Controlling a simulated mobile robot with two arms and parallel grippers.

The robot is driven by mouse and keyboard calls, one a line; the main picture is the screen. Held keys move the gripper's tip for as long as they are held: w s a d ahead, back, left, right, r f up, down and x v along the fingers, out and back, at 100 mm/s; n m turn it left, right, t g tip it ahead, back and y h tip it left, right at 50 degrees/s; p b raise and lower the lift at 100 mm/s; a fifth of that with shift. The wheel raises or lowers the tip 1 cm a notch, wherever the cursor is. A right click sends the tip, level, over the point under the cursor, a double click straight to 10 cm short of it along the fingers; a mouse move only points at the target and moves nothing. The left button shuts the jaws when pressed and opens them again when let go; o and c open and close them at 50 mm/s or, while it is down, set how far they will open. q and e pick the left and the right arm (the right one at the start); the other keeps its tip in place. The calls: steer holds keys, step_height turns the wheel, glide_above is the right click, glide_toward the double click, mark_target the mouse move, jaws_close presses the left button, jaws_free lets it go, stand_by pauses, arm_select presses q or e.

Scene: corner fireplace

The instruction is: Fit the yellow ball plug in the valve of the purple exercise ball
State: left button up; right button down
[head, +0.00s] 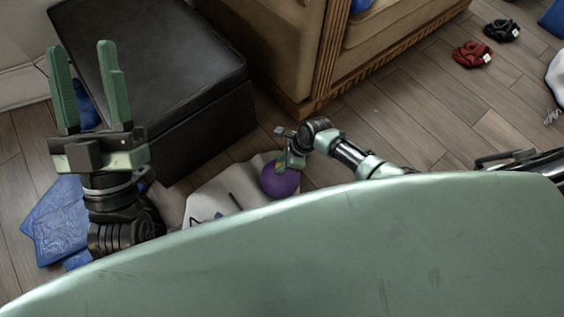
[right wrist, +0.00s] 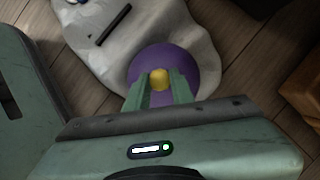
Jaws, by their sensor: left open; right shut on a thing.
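The purple exercise ball (head: 281,182) rests on a pale cloth on the floor, near the middle of the head view. It also shows in the right wrist view (right wrist: 182,63). My right gripper (head: 290,162) is over the ball, shut on the yellow ball plug (right wrist: 159,79). The plug sits between the fingertips against the purple of the ball; I cannot tell whether it touches the ball or is in the valve. The valve is hidden. My left gripper (head: 89,88) is open and empty, pointing up at the left.
The pale cloth (head: 211,194) has dark stick-like items on it. A black ottoman (head: 150,75) and a wood-framed tan sofa (head: 283,50) stand behind. A blue item (head: 58,219) lies at left. Red (head: 472,54) and black (head: 502,30) items lie far right. Floor between is clear.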

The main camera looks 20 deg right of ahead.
arm_select(q)
steer(key=shift+s+r, duration=0.1)
steer(key=shift+r, duration=0.05)
arm_select(e)
steer(key=shift+f, duration=0.1)
arm_select(q)
steer(key=shift+s+r+h, duration=0.15)
steer(key=shift+r+h, duration=0.1)
steer(key=shift+h, duration=0.05)
arm_select(e)
steer(key=shift+f, duration=0.1)
arm_select(q)
steer(key=shift+s+r+t, duration=0.1)
steer(key=shift+s+t, duration=0.1)
steer(key=shift+t, duration=0.1)
arm_select(e)
steer(key=shift+f, duration=0.1)
